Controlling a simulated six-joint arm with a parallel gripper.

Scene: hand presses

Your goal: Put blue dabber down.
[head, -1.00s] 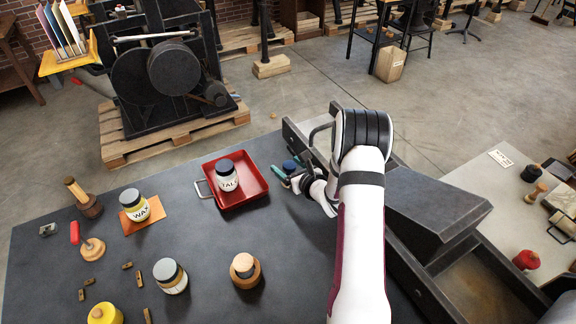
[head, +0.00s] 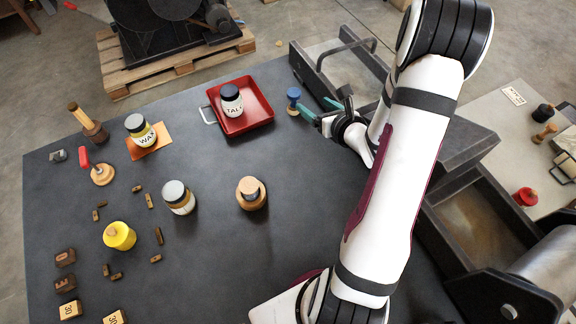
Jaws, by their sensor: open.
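The blue dabber (head: 293,96) stands upright on the dark table (head: 215,266), just right of the red tray (head: 262,115). It has a blue top and a light wooden lower part. My gripper (head: 318,109) is close to its right side, with its green fingers open and pointing left toward it. The fingers appear apart from the dabber, and nothing shows between them.
A TALC jar (head: 231,101) stands in the red tray. A WAX jar (head: 139,128) on an orange mat, a grey-lidded jar (head: 178,196), a wooden dabber (head: 250,193) and a yellow pot (head: 119,236) stand to the left. A press frame (head: 318,66) edges the table behind.

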